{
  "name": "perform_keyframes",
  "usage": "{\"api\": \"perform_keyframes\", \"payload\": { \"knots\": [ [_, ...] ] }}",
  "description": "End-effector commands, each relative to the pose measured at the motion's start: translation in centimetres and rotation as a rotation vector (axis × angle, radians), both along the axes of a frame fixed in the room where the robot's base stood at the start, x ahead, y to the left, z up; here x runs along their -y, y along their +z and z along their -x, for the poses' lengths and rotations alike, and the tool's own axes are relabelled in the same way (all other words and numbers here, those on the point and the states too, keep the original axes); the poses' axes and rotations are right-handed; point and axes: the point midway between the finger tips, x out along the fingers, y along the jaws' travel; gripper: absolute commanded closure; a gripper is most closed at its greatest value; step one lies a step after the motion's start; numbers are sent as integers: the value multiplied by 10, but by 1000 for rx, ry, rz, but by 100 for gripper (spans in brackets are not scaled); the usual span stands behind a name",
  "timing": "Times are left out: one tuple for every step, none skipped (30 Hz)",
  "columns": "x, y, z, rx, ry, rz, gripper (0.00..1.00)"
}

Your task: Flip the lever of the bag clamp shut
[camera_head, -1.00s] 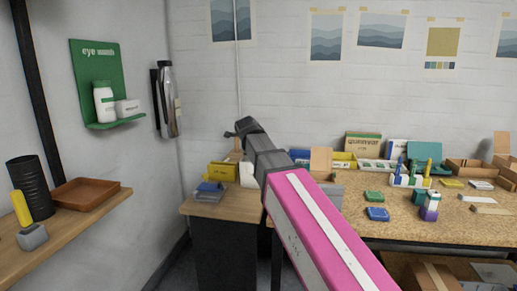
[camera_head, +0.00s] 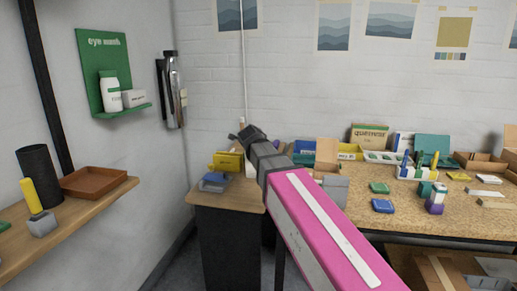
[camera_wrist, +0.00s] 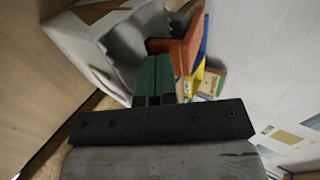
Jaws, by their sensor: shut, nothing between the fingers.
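No bag clamp or lever can be made out with certainty in either view. My gripper (camera_head: 247,133) is at the far end of my pink and grey arm, in front of the white wall and above the small wooden-topped desk. In the head view it is small and dark. In the wrist view its green fingers (camera_wrist: 155,77) are together with nothing between them. Beyond them are a grey shape (camera_wrist: 120,45), an orange-red piece (camera_wrist: 185,47) and yellow and blue parts, all too blurred to name.
The desk (camera_head: 236,197) holds a blue-grey item (camera_head: 214,183) and a yellow item (camera_head: 227,162). The bench (camera_head: 350,206) at right carries boxes and small blocks. A shelf (camera_head: 70,225) at left has a brown tray (camera_head: 97,183). A green eye wash board (camera_head: 101,60) hangs on the wall.

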Motion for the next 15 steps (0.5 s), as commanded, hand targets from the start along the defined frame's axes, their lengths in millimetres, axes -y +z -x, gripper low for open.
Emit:
{"api": "perform_keyframes", "payload": {
  "knots": [
    [0, 0, 0, 0, 0, 0, 100],
    [0, 1, 0, 0, 0, 0, 100],
    [0, 2, 0, 0, 0, 0, 100],
    [0, 2, 0, 0, 0, 0, 100],
    [0, 3, 0, 0, 0, 0, 100],
    [0, 5, 0, 0, 0, 0, 100],
    [0, 6, 0, 0, 0, 0, 100],
    [0, 8, 0, 0, 0, 0, 100],
    [0, 9, 0, 0, 0, 0, 100],
    [0, 11, 0, 0, 0, 0, 100],
    [0, 12, 0, 0, 0, 0, 100],
    [0, 14, 0, 0, 0, 0, 100],
    [0, 15, 0, 0, 0, 0, 100],
    [0, 15, 0, -1, 0, 0, 100],
    [0, 16, 0, -1, 0, 0, 100]
  ]
}}
